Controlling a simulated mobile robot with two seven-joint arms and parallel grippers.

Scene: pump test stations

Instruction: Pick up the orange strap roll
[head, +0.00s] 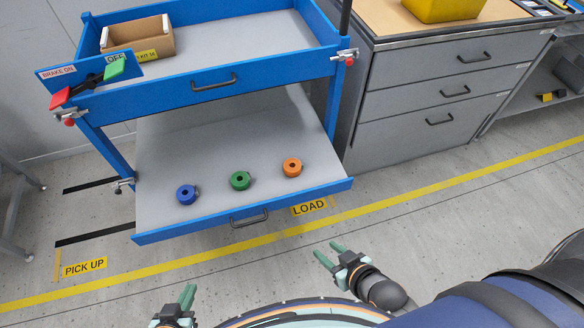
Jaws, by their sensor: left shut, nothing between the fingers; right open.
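The orange strap roll (293,172) lies flat at the right of the lower shelf (220,144) of a blue cart. A green roll (240,185) and a blue roll (187,198) lie to its left, apart from each other. My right gripper (327,249) is open and empty, over the floor in front of the cart, below and right of the orange roll in the picture. My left gripper (188,291) is shut and empty at the bottom of the view, well away from the rolls; part of it is cut off.
The blue cart's upper tray (225,45) overhangs the back of the lower shelf and holds a cardboard box (140,38). The lower shelf has a raised blue front edge with a handle (249,218). A grey drawer cabinet (425,105) stands right of the cart. Floor in front is clear.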

